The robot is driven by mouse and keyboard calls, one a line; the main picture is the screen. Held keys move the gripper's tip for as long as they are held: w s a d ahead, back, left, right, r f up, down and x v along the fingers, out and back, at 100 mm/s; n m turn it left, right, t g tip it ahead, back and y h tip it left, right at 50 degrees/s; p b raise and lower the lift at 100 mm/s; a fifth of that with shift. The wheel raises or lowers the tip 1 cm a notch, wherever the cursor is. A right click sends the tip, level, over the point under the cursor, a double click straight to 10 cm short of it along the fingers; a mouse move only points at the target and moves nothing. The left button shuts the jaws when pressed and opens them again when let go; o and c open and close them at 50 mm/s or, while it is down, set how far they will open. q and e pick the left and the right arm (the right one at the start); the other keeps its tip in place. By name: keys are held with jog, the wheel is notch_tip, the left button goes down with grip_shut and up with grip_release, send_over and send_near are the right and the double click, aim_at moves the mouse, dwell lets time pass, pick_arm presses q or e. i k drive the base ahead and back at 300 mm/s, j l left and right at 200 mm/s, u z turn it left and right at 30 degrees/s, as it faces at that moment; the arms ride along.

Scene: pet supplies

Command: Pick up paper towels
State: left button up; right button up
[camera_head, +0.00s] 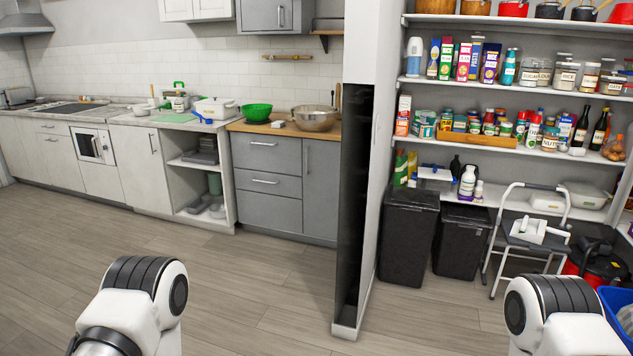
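I cannot make out paper towels for certain in the head view. A white item with a dark green mark (528,231) lies on the seat of a folding step stool (537,244) at the right; I cannot tell what it is. White and blue items (434,173) sit on the lowest pantry shelf, also unclear. White and black links of my two arms show at the bottom left and bottom right. Both of my grippers are outside the picture.
Pantry shelves (480,143) hold jars, bottles and boxes. Two black bins (408,237) stand below them. A blue container (618,318) is at the right edge. A partition wall (352,215) separates pantry and kitchen counter (110,115). The wooden floor (250,290) is clear at left and centre.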

aim_at(278, 124)
jog(key=i, duration=1.55)
jog(key=i+j+u, duration=0.15)
jog(key=i+u, duration=0.65)
jog(key=u, duration=0.2)
jog(key=i+l+u, duration=0.15)
jog(key=i+u, duration=0.3)
jog(key=i+j, duration=0.15)
jog(key=i, duration=0.5)
jog(key=i+j+z, duration=0.1)
jog(key=i, duration=0.5)
